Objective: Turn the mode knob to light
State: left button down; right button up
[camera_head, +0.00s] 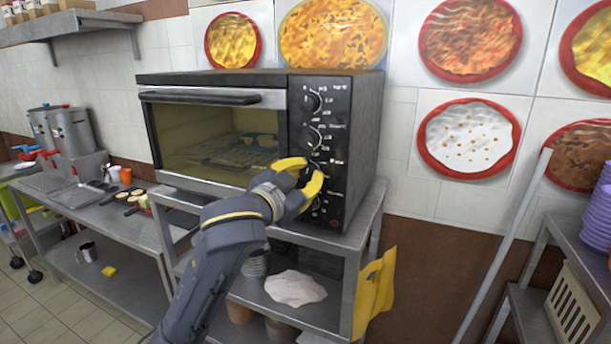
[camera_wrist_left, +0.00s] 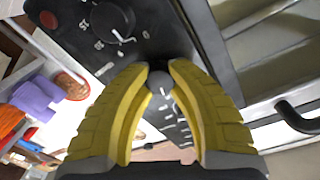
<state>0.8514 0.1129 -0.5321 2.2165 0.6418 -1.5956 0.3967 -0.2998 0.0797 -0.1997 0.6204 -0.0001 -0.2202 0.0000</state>
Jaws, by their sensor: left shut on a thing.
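A black toaster oven (camera_head: 215,85) stands on a metal shelf unit, its glass door closed. Its right-hand panel carries a column of dark knobs, with a top knob (camera_head: 313,102) and a second knob (camera_head: 312,137) in plain sight. My left gripper (camera_head: 309,172), with yellow fingers, is at the third knob down, mostly hiding it. In the left wrist view the gripper (camera_wrist_left: 160,68) is shut on this knob (camera_wrist_left: 160,83), one finger on each side. The bottom knob (camera_wrist_left: 112,20) is free. The printed labels are too small to read. My right gripper is out of view.
A red button (camera_wrist_left: 48,18) sits below the bottom knob. A yellow cloth (camera_head: 375,292) hangs at the shelf's right side. A steel side table (camera_head: 125,225) stands left, and purple stacked items (camera_head: 600,215) are at the far right.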

pick_arm(q)
jog(key=m, duration=0.5)
jog(key=shift+r+m, duration=0.1)
jog(key=shift+m, duration=0.5)
dwell(0.3)
jog(key=c, duration=1)
grip_release()
jog(key=shift+c, duration=0.2)
jog(key=shift+s, duration=0.1)
jog(key=v, duration=0.7)
jog(key=shift+s, duration=0.2)
